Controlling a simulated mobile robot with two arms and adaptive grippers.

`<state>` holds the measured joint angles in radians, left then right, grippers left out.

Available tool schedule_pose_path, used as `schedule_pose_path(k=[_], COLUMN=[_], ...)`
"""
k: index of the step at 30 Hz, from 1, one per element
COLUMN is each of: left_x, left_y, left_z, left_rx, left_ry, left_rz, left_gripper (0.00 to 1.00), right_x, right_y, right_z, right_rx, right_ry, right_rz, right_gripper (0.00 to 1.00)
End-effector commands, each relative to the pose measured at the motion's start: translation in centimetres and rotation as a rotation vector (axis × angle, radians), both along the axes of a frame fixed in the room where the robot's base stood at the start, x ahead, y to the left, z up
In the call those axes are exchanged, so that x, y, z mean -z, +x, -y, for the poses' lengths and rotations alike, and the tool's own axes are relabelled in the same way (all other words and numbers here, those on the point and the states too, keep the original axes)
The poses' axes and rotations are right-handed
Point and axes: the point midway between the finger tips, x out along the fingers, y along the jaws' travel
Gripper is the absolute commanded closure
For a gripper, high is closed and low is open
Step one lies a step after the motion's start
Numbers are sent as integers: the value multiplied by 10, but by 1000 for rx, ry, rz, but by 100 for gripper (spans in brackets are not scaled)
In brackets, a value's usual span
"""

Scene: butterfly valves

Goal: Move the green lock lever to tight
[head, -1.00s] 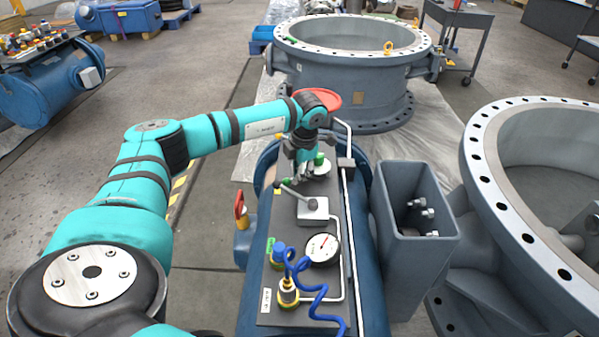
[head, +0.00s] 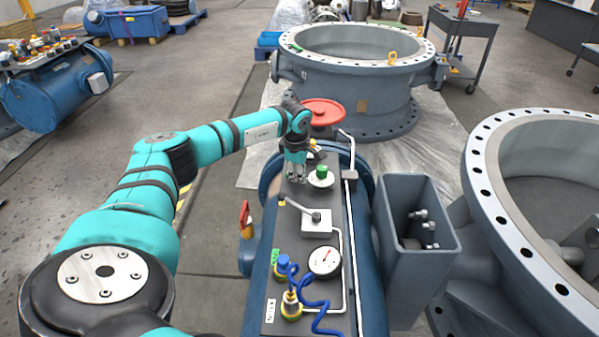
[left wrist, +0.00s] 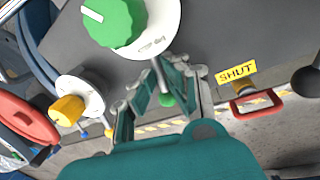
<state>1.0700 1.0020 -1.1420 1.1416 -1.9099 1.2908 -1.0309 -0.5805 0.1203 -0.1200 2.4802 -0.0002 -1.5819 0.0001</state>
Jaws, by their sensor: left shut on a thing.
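The green lock lever (left wrist: 167,100) shows in the left wrist view as a thin metal rod with a green tip, reaching out from beside a white round plate (left wrist: 165,28). My left gripper (left wrist: 166,92) is shut on this lever, with the rod between its fingers. A large green knob (left wrist: 115,22) sits on the plate. In the head view my left gripper (head: 296,178) points down at the panel, just left of the green knob (head: 322,171); the lever is hidden there. No tight mark is readable. My right gripper is not in view.
A black-ended lever (head: 300,209), a gauge (head: 324,262) and a blue coiled hose (head: 318,310) are on the near panel. A red handwheel (head: 324,112) stands behind the gripper. A yellow knob (left wrist: 67,110) and a red handle (left wrist: 258,105) by a SHUT tag flank the gripper.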

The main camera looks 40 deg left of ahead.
Motion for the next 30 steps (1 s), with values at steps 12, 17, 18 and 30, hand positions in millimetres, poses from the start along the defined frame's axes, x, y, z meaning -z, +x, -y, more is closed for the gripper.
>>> schedule_pose_path(k=[12, 17, 18, 30], left_x=[-2, -2, -2, -2], left_y=[11, 12, 12, 12], left_z=[-4, -4, -4, -4], left_rx=[160, 177, 178, 180], left_ry=[-1, -1, -1, 0], left_rz=[5, 5, 5, 5], left_gripper=[100, 100, 100, 76], right_x=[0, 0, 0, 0], right_y=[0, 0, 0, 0], right_z=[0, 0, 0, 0], right_rx=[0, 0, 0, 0], right_ry=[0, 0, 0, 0], right_rz=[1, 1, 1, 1], right_gripper=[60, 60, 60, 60])
